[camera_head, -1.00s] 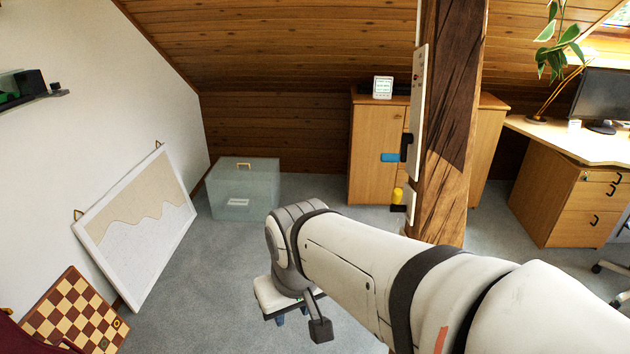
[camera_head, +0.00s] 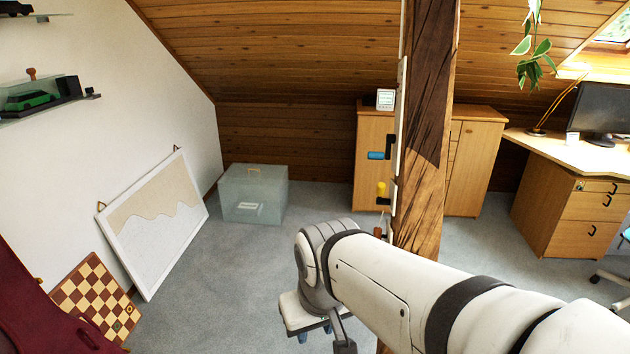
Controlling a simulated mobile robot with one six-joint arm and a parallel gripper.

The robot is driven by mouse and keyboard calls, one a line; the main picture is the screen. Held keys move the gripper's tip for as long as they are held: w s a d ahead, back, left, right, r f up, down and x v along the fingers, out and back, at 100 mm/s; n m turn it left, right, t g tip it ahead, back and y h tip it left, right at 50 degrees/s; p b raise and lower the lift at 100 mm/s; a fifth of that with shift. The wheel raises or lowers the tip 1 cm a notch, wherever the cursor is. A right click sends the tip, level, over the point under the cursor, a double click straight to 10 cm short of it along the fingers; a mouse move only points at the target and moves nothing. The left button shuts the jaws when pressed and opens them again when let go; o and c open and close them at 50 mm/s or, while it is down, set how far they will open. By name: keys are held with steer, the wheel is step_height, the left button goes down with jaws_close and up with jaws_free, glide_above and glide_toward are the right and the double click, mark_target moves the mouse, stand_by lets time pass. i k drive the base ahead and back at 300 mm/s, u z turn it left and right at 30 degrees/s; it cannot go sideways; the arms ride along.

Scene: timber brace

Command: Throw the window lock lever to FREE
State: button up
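A timber post (camera_head: 428,130) stands right of centre, with a pale panel (camera_head: 401,110) seen nearly edge-on along its left side. A blue handle (camera_head: 376,155) on a black bracket sticks out left from the panel. Below it is a yellow knob (camera_head: 381,188) on a dark mount. I cannot tell which is the window lock lever, and no FREE marking is readable. My gripper (camera_head: 314,336) hangs low over the floor, below and left of both, touching neither. Its blue finger parts are mostly hidden under the wrist, so its opening is unclear.
A wooden cabinet (camera_head: 474,165) stands behind the post. A desk (camera_head: 562,150) with drawers is at right. A grey-green box (camera_head: 254,195), a framed picture (camera_head: 155,222) and a chessboard (camera_head: 95,302) are at left. Carpet (camera_head: 230,285) lies clear between them and my arm.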

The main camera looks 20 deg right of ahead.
mark_target(381, 187)
steer(key=z, duration=0.05)
steer(key=i, duration=0.9)
steer(key=u, duration=0.05)
